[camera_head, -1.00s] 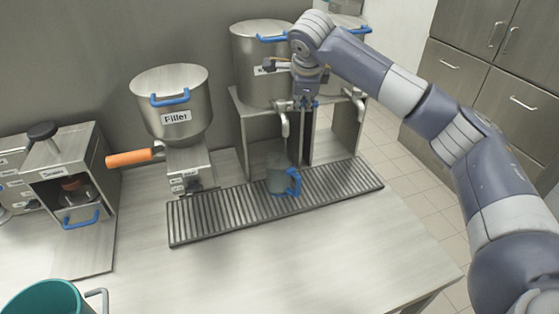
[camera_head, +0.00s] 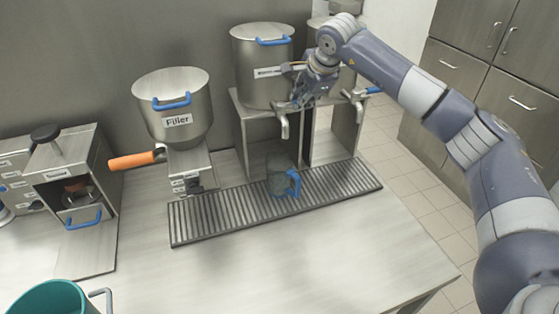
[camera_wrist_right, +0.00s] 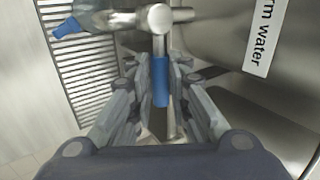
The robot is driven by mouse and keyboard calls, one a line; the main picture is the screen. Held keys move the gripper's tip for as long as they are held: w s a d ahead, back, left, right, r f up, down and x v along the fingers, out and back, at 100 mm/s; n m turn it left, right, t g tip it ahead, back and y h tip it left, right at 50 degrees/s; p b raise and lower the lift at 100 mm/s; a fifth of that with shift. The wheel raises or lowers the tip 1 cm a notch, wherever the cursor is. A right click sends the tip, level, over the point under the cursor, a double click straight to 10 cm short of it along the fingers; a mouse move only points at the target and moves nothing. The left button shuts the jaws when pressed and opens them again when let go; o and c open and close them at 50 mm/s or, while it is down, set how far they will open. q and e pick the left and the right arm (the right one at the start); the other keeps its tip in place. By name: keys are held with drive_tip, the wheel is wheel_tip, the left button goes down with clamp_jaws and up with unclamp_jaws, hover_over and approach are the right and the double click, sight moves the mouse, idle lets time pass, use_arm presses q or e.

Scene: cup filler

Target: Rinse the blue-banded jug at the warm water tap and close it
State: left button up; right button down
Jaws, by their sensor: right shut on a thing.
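The jug (camera_head: 279,178), grey and see-through with a blue handle, stands upright on the drip grate (camera_head: 235,212), below a metal tap (camera_head: 284,124). The tap (camera_wrist_right: 158,18) fills the top of the right wrist view, with its blue lever (camera_wrist_right: 160,82) pointing down between my fingers. A label reading "rm water" (camera_wrist_right: 262,38) is on the tank beside it. My right gripper (camera_head: 297,100) is shut on the blue lever and partly hides it in the head view. I cannot make out a water stream. My left gripper is not in view.
A filler pot (camera_head: 172,118) with an orange handle (camera_head: 131,160) stands left of the tank (camera_head: 262,62). A second tap (camera_head: 358,100) is to the right. A teal container (camera_head: 48,298) sits front left. The table's front middle is clear.

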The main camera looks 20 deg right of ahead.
drive_tip(key=shift+r+n, duration=0.15)
drive_tip(key=shift+n, duration=0.15)
drive_tip(key=c, duration=1.6)
unclamp_jaws()
drive_tip(key=shift+w, duration=0.1)
drive_tip(key=shift+c, duration=0.2)
drive_tip(key=shift+o, duration=1.2)
drive_tip(key=shift+w, duration=0.2)
drive_tip(key=v, duration=1.1)
drive_tip(key=shift+s+r, duration=0.25)
drive_tip(key=shift+r, duration=0.05)
